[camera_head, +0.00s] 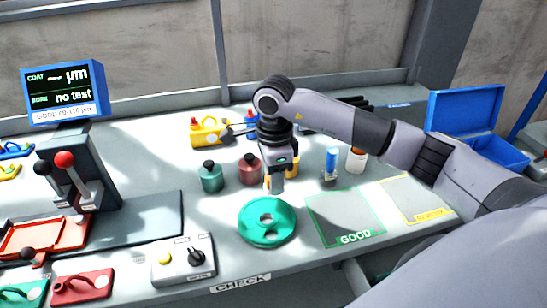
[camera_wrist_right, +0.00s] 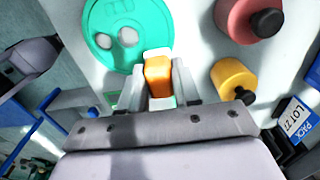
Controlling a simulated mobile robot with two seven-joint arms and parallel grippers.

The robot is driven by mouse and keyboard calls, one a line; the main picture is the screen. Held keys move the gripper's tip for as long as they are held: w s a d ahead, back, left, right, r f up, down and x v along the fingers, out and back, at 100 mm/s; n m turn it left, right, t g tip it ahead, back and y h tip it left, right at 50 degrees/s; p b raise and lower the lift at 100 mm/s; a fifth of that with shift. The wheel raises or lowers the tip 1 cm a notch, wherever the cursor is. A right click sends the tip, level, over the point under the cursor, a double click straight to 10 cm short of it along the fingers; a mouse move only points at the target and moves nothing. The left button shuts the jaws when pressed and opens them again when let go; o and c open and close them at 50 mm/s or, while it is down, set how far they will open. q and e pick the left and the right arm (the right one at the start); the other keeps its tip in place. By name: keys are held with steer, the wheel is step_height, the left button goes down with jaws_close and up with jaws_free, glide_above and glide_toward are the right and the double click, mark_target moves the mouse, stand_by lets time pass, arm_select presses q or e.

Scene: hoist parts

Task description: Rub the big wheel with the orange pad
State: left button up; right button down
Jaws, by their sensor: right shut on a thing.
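The big wheel is a flat teal disc (camera_head: 250,232) with two holes, lying on the table in front of my right gripper. It also shows at the top of the right wrist view (camera_wrist_right: 104,48). My right gripper (camera_head: 277,185) points down just behind the wheel's far edge. In the right wrist view my right gripper (camera_wrist_right: 159,88) is shut on the orange pad (camera_wrist_right: 157,78), which has a pale end. The pad overlaps the wheel's edge in that view; I cannot tell whether they touch. My left gripper is not in view.
Green (camera_head: 212,178) and red (camera_head: 249,170) pots stand left of my gripper; a yellow pot (camera_wrist_right: 234,78) stands close by. A green-outlined GOOD square (camera_head: 345,215) lies right of the wheel. A switch box (camera_head: 183,262) sits front left. An open blue case (camera_head: 465,130) stands right.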

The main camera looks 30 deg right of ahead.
steer(key=shift+r+p, duration=1)
steer(key=shift+r, duration=1)
steer(key=shift+w, duration=0.1)
